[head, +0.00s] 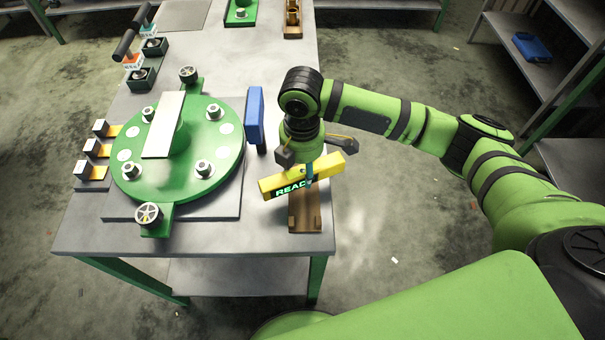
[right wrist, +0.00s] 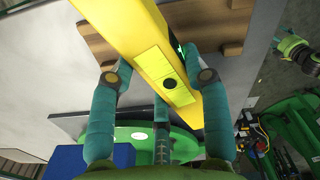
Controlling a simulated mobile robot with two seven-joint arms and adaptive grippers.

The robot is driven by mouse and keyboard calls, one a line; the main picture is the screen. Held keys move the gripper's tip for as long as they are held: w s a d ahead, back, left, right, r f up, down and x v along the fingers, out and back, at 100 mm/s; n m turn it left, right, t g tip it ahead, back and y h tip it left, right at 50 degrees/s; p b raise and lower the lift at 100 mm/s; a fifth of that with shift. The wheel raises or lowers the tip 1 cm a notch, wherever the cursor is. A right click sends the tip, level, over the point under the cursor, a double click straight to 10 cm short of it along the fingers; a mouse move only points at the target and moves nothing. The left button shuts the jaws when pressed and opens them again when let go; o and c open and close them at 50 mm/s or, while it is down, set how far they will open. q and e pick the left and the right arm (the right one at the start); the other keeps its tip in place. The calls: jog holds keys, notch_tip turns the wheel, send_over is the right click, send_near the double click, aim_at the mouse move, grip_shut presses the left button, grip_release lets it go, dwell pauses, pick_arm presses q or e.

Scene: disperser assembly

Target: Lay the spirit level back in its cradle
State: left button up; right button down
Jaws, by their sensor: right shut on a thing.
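The spirit level is a yellow bar (head: 280,184) with a lit green text display on its side. My right gripper (head: 308,172) is shut on it and holds it above the cradle. The cradle is a brown wooden piece (head: 304,222) near the table's front right edge. In the right wrist view the level (right wrist: 150,45) runs diagonally between my teal fingers (right wrist: 160,88). The cradle's wooden blocks (right wrist: 215,22) show behind it. The level hides part of the cradle. My left gripper is not clearly in view.
A green round disperser (head: 205,140) with bolts and a pale bar (head: 165,125) fills the table's middle. A blue block (head: 255,118) stands upright between it and my right gripper. The table's right edge lies close to the cradle.

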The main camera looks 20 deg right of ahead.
aim_at(302, 178)
notch_tip(302, 178, down, 3)
jog(key=shift+d+r+p, duration=0.1)
jog(key=shift+p, duration=0.35)
jog(key=shift+w+f, duration=0.1)
jog(key=shift+f, duration=0.55)
jog(key=c, duration=0.6)
grip_release()
jog(key=shift+f, duration=0.1)
pick_arm(q)
jog(key=shift+w+r, duration=0.2)
jog(key=shift+r, duration=0.3)
jog(key=shift+w+f+b, duration=0.1)
jog(key=shift+f+b, duration=0.85)
pick_arm(e)
notch_tip(302, 178, up, 12)
jog(key=shift+r, duration=0.15)
